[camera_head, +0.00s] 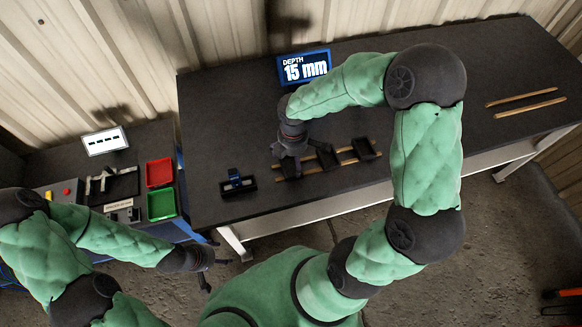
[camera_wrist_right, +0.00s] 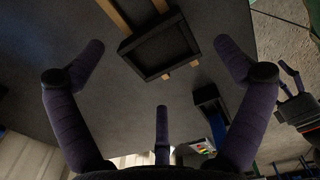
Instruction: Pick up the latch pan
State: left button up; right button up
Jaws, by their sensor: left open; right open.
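Several shallow black pans rest in a row on two wooden rails on the dark bench. I cannot tell which one is the latch pan. The left-end pan (camera_head: 289,169) is partly hidden by my right gripper (camera_head: 291,153). In the right wrist view this pan (camera_wrist_right: 160,50) shows a raised rim and lies between the spread fingers, apart from them. The middle pan (camera_head: 327,157) and the right pan (camera_head: 364,149) sit further along the rails. My right gripper is open and empty above the left-end pan. My left gripper (camera_head: 206,268) is open and empty, low in front of the benches.
A black and blue device (camera_head: 237,183) stands left of the pans. A display reading "DEPTH 15 mm" (camera_head: 304,67) stands at the back. Two bare wooden rails (camera_head: 525,102) lie at right. A red bin (camera_head: 159,172) and a green bin (camera_head: 161,203) sit on the left bench.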

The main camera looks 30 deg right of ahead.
aim_at(291, 167)
jog(key=f, duration=0.1)
jog(key=f+b, duration=0.1)
jog(key=f, duration=0.2)
jog(key=shift+w+a+f, duration=0.2)
jog(key=shift+w+f, duration=0.05)
jog(key=shift+f, duration=0.1)
jog(key=shift+c, duration=0.3)
jog(key=c, duration=1.4)
jog(key=shift+r, duration=0.1)
